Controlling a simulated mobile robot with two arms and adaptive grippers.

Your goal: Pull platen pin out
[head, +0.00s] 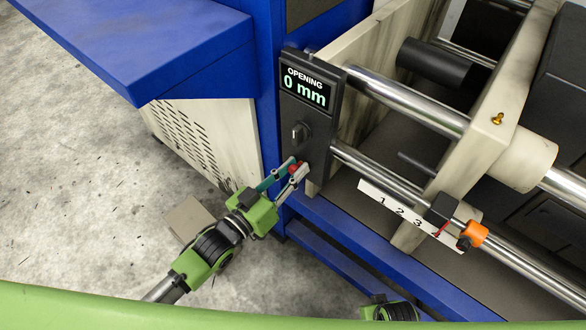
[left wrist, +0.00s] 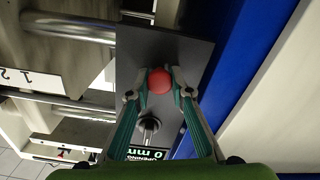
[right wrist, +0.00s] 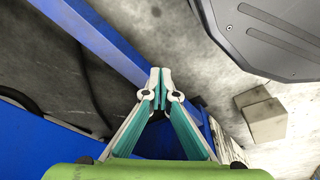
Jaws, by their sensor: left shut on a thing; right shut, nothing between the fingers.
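A red round knob (head: 294,169) sits at the lower end of the dark control panel (head: 312,135), below a selector knob (head: 299,132). My left gripper (head: 292,173) is shut on the red knob, with a finger on each side. The red knob (left wrist: 160,80) also shows between the fingertips in the left wrist view, in front of the panel. Whether it still touches the panel is hard to tell. A small brass pin (head: 497,118) stands on the pale platen (head: 489,135). My right gripper (right wrist: 159,75) is shut and empty, near a blue beam.
The panel display (head: 304,88) reads "OPENING 0 mm". Steel bars (head: 405,100) run right from the press. An orange-ended clamp (head: 474,234) is on the lower bar beside a numbered scale (head: 410,212). A blue ledge (head: 150,40) overhangs upper left. The floor at left is mostly clear.

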